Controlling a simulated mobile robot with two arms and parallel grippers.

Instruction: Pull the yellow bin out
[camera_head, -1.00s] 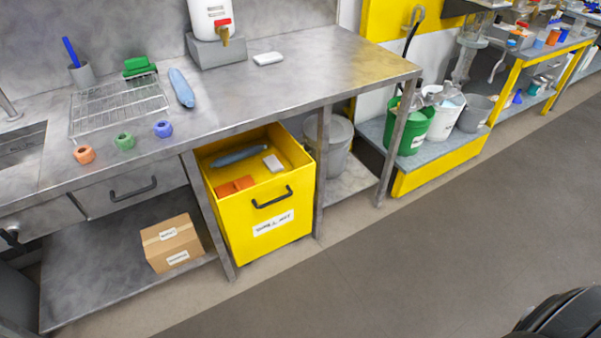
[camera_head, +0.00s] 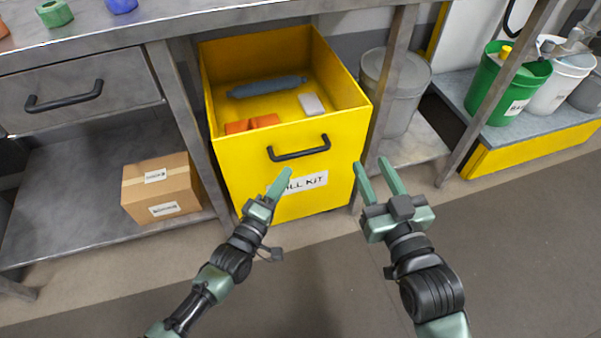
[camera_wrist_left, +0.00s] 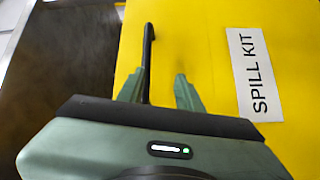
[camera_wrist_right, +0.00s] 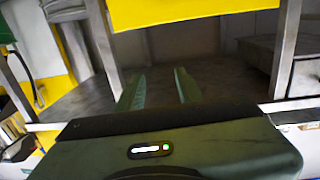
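The yellow bin (camera_head: 235,165) stands upright on the floor between the bench legs, open at the top. Its black bar handle (camera_head: 298,152) is on the front face, above a white SPILL KIT label (camera_head: 308,182). My left gripper (camera_head: 279,184) is open in front of the face, just below the handle. In the left wrist view the handle (camera_wrist_left: 149,45) lies close to the left finger, between the open fingers; contact cannot be told. My right gripper (camera_head: 376,172) is open and empty near the bin's right front edge. The bin's yellow edge (camera_wrist_right: 190,12) tops the right wrist view.
The bin holds a blue-grey roll (camera_head: 268,86), orange items (camera_head: 250,124) and a pale pad (camera_head: 311,104). A cardboard box (camera_head: 160,190) sits on the left lower shelf. A grey bucket (camera_head: 398,90) stands right of the bin, behind a bench leg (camera_head: 390,95). Front floor looks clear.

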